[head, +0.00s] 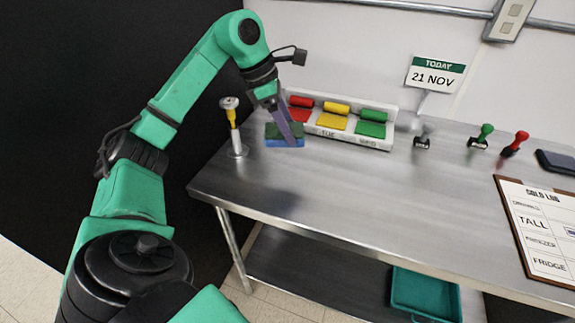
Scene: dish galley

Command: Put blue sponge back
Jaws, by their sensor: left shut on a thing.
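The blue sponge (274,142), blue below with a dark green layer on top, is at the back left of the steel table, just left of the white rack. My left gripper (289,138) reaches down onto it from above and is shut on it. The fingers hide part of the sponge. I cannot tell whether the sponge touches the table or hangs slightly above it. My right gripper is not in view.
The white rack (384,142) holds red, yellow and green rolls. The table's (350,200) middle and front are clear.

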